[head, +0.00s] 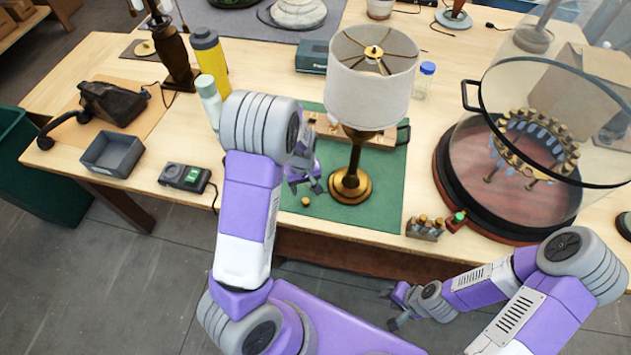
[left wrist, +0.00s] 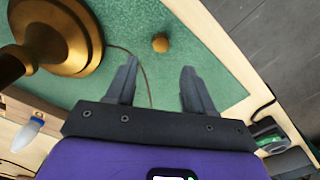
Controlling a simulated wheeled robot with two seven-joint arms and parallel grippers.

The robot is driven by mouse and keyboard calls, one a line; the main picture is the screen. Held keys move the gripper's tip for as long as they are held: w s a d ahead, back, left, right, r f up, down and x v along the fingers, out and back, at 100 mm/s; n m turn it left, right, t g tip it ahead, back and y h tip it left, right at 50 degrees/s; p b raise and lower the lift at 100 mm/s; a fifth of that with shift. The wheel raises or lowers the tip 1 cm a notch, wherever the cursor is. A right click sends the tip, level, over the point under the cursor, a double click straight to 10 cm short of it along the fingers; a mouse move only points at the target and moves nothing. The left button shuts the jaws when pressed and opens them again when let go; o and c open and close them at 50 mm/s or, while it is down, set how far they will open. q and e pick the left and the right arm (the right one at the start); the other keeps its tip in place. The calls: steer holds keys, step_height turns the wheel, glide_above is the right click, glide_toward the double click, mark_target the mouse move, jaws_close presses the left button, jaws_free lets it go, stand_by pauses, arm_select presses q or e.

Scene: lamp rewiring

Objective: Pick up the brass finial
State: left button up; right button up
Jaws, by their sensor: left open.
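A small round brass finial (head: 305,201) lies on the green mat (head: 385,195), near its front left, left of the lamp's brass base (head: 350,187). In the left wrist view the finial (left wrist: 160,42) is just beyond the fingertips, roughly centred between them, and not touched. My left gripper (head: 305,186) is open and empty over the mat. Its two dark fingers (left wrist: 159,68) are spread in the wrist view. My right gripper (head: 391,309) is in front of the table, with its fingers apart and nothing between them.
The lamp with a pale shade (head: 370,90) stands close to the right of my left gripper. A meter (head: 184,177) and a grey tray (head: 112,154) are to the left. A glass-covered round stand (head: 510,190) is on the right. The table's front edge is near the finial.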

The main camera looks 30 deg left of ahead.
mark_target(306, 202)
arm_select(q)
steer(key=shift+a+f, duration=0.1)
steer(key=shift+a, duration=0.05)
steer(key=f, duration=0.4)
steer(key=s+d+f, duration=0.1)
steer(key=f, duration=0.1)
steer(key=shift+d+f, duration=0.1)
steer(key=shift+f, duration=0.25)
steer(key=shift+c, duration=0.5)
jaws_close()
